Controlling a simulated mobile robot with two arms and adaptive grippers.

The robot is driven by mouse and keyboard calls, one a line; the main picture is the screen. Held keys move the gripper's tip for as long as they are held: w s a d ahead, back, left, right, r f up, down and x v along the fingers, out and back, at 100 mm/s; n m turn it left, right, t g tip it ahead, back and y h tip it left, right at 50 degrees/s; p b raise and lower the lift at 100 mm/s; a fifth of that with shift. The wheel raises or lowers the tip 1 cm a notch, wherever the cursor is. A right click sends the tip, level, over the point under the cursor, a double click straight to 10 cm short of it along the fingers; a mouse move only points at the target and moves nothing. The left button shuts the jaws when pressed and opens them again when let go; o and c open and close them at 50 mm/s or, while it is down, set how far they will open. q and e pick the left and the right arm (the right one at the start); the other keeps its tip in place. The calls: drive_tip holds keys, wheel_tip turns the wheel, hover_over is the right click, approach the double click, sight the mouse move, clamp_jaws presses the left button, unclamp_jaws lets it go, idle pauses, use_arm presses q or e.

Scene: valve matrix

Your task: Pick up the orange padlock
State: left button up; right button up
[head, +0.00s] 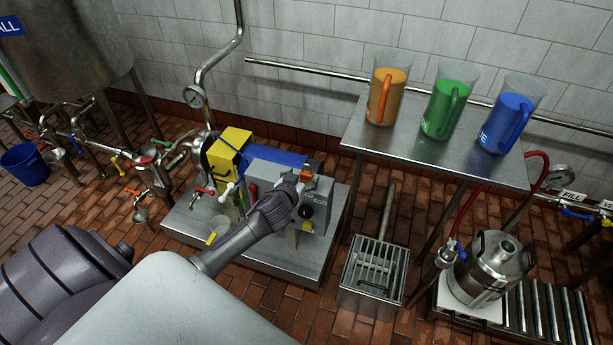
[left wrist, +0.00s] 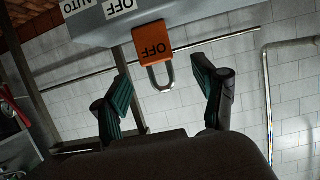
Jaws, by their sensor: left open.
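The orange padlock (left wrist: 152,46) shows in the left wrist view, marked OFF, with its grey shackle toward my gripper. Its far end meets a grey box (left wrist: 95,22) with AUTO and OFF labels. In the head view the padlock (head: 305,174) is a small orange patch at the top of the grey control box (head: 317,215). My left gripper (left wrist: 165,92) is open, with one finger to each side of the shackle and neither visibly touching it. In the head view the left gripper (head: 291,184) is right beside the padlock and partly hides it. The right gripper is not in view.
The control box stands on a metal platform (head: 185,222) with a yellow box (head: 229,148) and a blue part behind. A steel table (head: 410,150) to the right holds orange, green and blue jugs. A drain grate (head: 372,270) and a steel keg (head: 490,267) stand lower right.

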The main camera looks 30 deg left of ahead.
sight(307, 173)
use_arm(q)
drive_tip(key=x, duration=0.3)
drive_tip(key=shift+d, duration=0.1)
drive_tip(key=c, duration=1.2)
drive_tip(key=shift+c, duration=0.5)
drive_tip(key=shift+r, duration=0.15)
